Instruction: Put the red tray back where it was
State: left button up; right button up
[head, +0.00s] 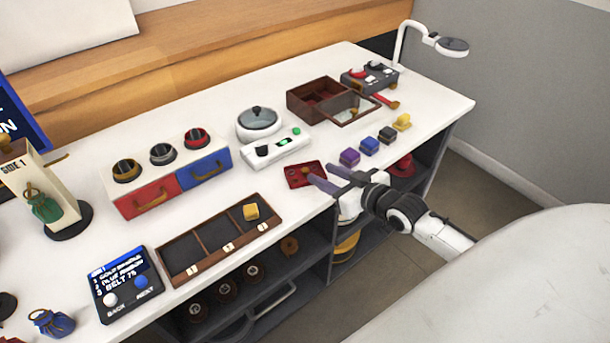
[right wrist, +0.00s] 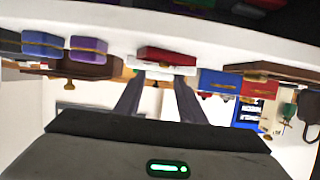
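The small red tray (head: 301,173) lies flat on the white tabletop near its front edge, with a small gold-coloured part on it. My right gripper (head: 321,173) reaches in from the right at the table's front edge. Its two dark fingers are apart, with their tips at the right side of the tray. In the right wrist view, the red tray (right wrist: 168,55) appears just beyond the fingertips (right wrist: 158,80), and nothing shows held between them. I cannot tell whether the fingers touch the tray. My left gripper is not in view.
Purple (head: 349,157), blue (head: 369,146), black and yellow blocks stand right of the tray. A three-compartment tray (head: 188,277) holding a yellow block is at front left.

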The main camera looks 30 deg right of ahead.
aim_at(305, 169)
jog(key=shift+a+f+x, duration=0.15)
jog(key=shift+a+x, duration=0.05)
jog(key=shift+x, duration=1.35)
jog(key=shift+a+f+x, duration=0.1)
jog(key=shift+a+x, duration=0.1)
jog(key=shift+x, duration=1.3)
jog(key=shift+s, duration=0.1)
jog(key=shift+c, duration=0.4)
grip_shut()
